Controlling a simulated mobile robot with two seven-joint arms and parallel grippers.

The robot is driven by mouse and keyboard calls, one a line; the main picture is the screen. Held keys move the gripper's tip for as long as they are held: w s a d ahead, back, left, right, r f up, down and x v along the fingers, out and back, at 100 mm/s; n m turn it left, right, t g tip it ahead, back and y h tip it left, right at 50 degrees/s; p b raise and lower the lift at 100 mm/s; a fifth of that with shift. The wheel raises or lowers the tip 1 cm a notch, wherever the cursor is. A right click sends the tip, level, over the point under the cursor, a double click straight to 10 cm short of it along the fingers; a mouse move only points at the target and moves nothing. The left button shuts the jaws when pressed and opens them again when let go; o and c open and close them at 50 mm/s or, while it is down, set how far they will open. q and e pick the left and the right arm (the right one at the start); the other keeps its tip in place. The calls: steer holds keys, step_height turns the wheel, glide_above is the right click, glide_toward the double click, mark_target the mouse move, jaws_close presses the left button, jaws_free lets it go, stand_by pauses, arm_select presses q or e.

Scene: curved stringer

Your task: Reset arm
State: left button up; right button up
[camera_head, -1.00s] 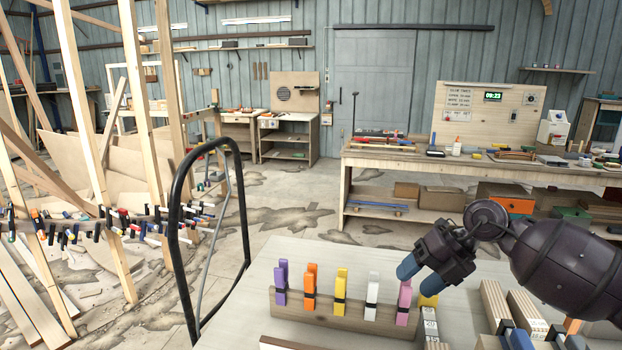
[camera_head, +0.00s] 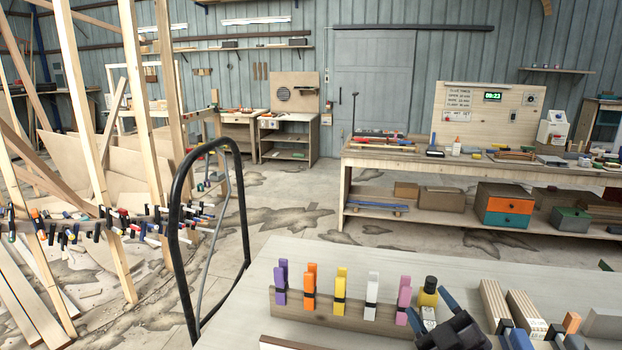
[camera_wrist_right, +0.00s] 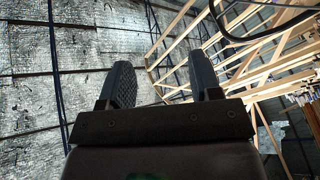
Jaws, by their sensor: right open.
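My right gripper (camera_head: 431,311) is low at the bottom of the head view, by the right end of the clamp rack. Its two blue fingertips point up and are spread apart, with nothing seen between them. A yellow bottle with a dark cap (camera_head: 428,291) stands just behind the fingers and is partly hidden. In the right wrist view the open fingers (camera_wrist_right: 163,82) show empty against the wall and timber frame. My left gripper is not in view.
A wooden rack (camera_head: 330,310) holds several coloured clamps on the cart top. Wood blocks (camera_head: 494,303) and more clamps lie at the right. A black cart handle (camera_head: 176,230) rises at the left. The workbench (camera_head: 380,160) stands behind, across open floor.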

steer(key=s+d+f+m+g+h, duration=0.1)
steer(key=s+d+f+m+h, duration=0.1)
steer(key=s+d+f+m+g+h, duration=0.2)
steer(key=f, duration=0.1)
steer(key=s+d+f+m+g+h, duration=0.1)
steer(key=s+d+f+m+h, duration=0.1)
steer(key=f, duration=0.1)
steer(key=shift+m+h, duration=0.3)
steer(key=shift+m, duration=0.1)
steer(key=s+f+m+g, duration=0.1)
steer(key=s+f+g, duration=0.3)
steer(key=s, duration=0.3)
steer(key=s+d+f+m+g, duration=0.1)
steer(key=s+f+m+g, duration=0.2)
steer(key=s, duration=0.4)
steer(key=s+f+g, duration=0.4)
steer(key=s+g, duration=0.1)
steer(key=s, duration=0.3)
steer(key=w+f+t+b, duration=0.3)
steer(key=f+b, duration=0.2)
steer(key=f, duration=0.5)
steer(key=w+f+t+y+b, duration=0.1)
steer(key=w+f+t+b, duration=0.3)
steer(key=f, duration=0.7)
steer(key=shift+w+n+t+b, duration=0.2)
steer(key=shift+n+t+b, duration=0.1)
steer(key=shift+n+b, duration=0.15)
